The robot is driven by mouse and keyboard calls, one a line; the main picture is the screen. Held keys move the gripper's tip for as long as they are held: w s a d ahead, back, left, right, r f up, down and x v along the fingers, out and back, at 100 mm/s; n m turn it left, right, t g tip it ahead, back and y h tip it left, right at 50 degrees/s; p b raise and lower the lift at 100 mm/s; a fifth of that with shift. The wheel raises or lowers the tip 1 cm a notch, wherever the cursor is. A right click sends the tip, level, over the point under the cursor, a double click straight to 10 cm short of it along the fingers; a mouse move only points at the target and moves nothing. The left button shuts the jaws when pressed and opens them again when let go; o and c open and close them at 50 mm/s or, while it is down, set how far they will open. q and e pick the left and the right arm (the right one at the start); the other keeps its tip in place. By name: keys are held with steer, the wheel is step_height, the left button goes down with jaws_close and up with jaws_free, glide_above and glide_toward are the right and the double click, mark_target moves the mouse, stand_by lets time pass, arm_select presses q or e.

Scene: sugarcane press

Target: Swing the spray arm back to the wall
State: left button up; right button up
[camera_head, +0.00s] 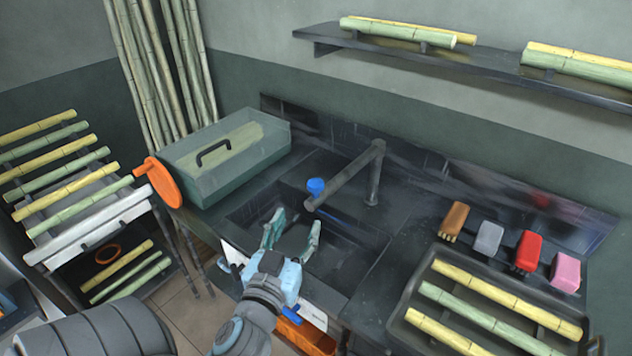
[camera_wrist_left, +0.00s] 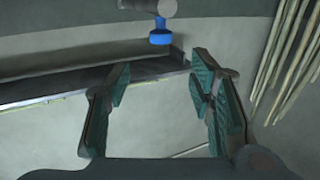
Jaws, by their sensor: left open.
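The spray arm (camera_head: 345,180) is a dark grey tube on an upright post at the back of the sink (camera_head: 345,250). It reaches out over the sink toward the front left, and a blue knob (camera_head: 316,186) sits by its free end. In the left wrist view the blue knob (camera_wrist_left: 160,37) and the grey end of the tube (camera_wrist_left: 148,6) show beyond the fingertips. My left gripper (camera_head: 295,222) is open and empty over the sink, just short of the spray arm's free end and apart from it. My right gripper is not in view.
A lidded green box (camera_head: 225,155) stands left of the sink. Several coloured brushes (camera_head: 488,238) and a tray of cane pieces (camera_head: 413,297) lie at the right. A wall shelf (camera_head: 480,62) holds cane above. A cane rack (camera_head: 85,220) stands at the left.

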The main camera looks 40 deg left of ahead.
mark_target(313, 188)
arm_select(q)
steer(key=p+x, duration=0.1)
steer(key=x, duration=1.3)
steer(key=shift+r, duration=0.15)
jaws_close()
